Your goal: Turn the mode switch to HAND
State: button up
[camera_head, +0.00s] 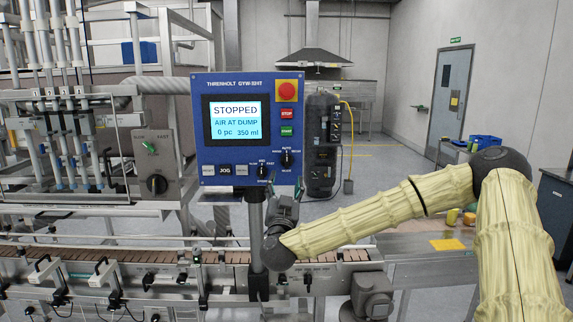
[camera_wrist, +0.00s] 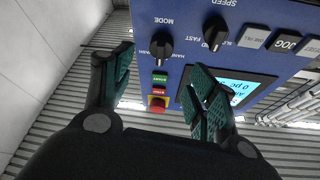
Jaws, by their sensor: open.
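The mode switch (camera_head: 286,158) is a black rotary knob on the lower right of the blue control panel (camera_head: 240,79). In the wrist view the same mode switch (camera_wrist: 161,47) sits under the upside-down word MODE, with a HAND/WASH label beside it. Its exact setting is too small to tell. My gripper (camera_head: 287,190) is just below the panel's lower right corner. In the wrist view my gripper (camera_wrist: 160,63) is open and empty, its green-padded fingers to either side of the knob's line, apart from it.
A speed knob (camera_wrist: 214,33) is beside the mode switch. A green start button (camera_head: 286,131), red stop button (camera_head: 287,114) and red emergency button (camera_head: 287,91) are above it. The screen (camera_head: 235,119) reads STOPPED. A conveyor (camera_head: 120,256) runs below the panel.

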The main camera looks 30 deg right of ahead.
aim_at(286, 165)
jog(key=p+x, duration=0.3)
jog(key=x, duration=0.6)
jog(key=shift+p, duration=0.35)
jog(key=c, duration=1)
